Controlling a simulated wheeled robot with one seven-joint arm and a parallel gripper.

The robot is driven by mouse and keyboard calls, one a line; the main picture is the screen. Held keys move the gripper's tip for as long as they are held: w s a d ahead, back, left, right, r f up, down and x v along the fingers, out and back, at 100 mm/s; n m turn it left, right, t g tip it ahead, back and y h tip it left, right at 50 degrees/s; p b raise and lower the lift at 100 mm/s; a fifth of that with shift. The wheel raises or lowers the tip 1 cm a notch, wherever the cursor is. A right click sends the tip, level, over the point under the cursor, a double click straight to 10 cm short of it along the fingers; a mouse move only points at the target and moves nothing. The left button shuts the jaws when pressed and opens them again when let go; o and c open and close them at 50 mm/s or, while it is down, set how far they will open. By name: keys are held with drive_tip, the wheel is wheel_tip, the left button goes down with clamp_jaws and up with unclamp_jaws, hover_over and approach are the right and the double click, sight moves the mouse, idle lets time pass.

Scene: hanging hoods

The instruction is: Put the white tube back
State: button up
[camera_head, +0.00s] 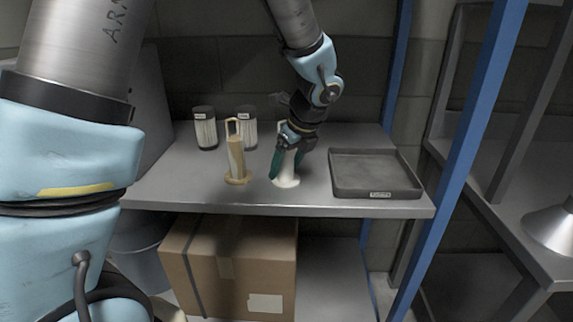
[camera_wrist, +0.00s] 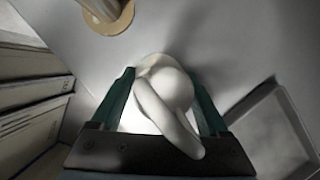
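The white tube (camera_head: 288,171) stands upright on the grey shelf top, on a wide white base. My gripper (camera_head: 286,166) points down over it, one green finger on each side. In the wrist view the tube (camera_wrist: 172,88) shows a rounded top and a looped handle between the fingers of my gripper (camera_wrist: 163,80). The fingers are spread around it, and pale surface shows between the left finger and the tube. Contact on the right is hard to judge. A tan holder (camera_head: 237,160) of similar form, with a loop on top, stands left of it.
Two labelled jars (camera_head: 205,130) stand at the back left. A dark grey tray (camera_head: 375,192) lies close on the right. Blue posts (camera_head: 475,130) flank the shelf's right side. A cardboard box (camera_head: 240,272) sits below. The shelf's front edge is near the white tube.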

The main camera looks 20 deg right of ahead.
drive_tip(key=shift+s+d+r, duration=0.1)
drive_tip(key=shift+r, duration=0.45)
drive_tip(key=v, duration=1.1)
drive_tip(key=shift+r, duration=0.1)
